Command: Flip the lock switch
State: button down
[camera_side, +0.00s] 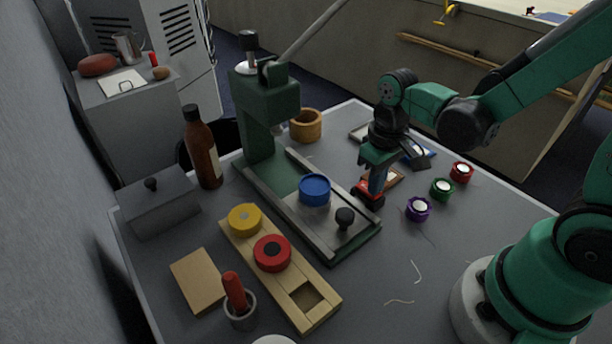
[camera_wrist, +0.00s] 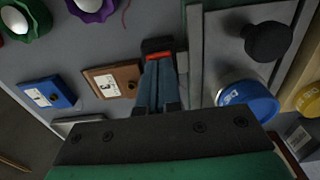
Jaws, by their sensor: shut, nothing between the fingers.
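A small black block with a red part, which looks like the lock switch (camera_side: 369,191), sits by the right side of the green press (camera_side: 268,105). It also shows in the wrist view (camera_wrist: 158,48), next to the press's rail. My gripper (camera_side: 377,178) is shut and empty, pointing down. In the wrist view, its fingertips (camera_wrist: 159,65) lie right at the red part and overlap it. I cannot tell whether they touch it. The fingers hide part of the switch, and its position cannot be read.
The press's slide carries a blue disc (camera_side: 314,188) and a black knob (camera_side: 344,218). Purple (camera_side: 418,209), green (camera_side: 442,189) and red (camera_side: 461,171) round pieces stand to the right. A blue card (camera_wrist: 48,93) and brown card (camera_wrist: 113,80) lie close by. The front right table is mostly clear.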

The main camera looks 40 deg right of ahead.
jog(key=shift+f, duration=0.1)
jog(key=shift+r, duration=3.5)
jog(key=shift+r, duration=0.1)
jog(key=r+t, duration=0.1)
jog(key=t, duration=0.1)
jog(key=a+r+t, duration=0.1)
jog(key=t, duration=0.1)
jog(key=r+t, duration=0.1)
jog(key=t, duration=0.2)
jog(key=shift+w+a+r, duration=0.2)
jog(key=shift+a+r, duration=0.05)
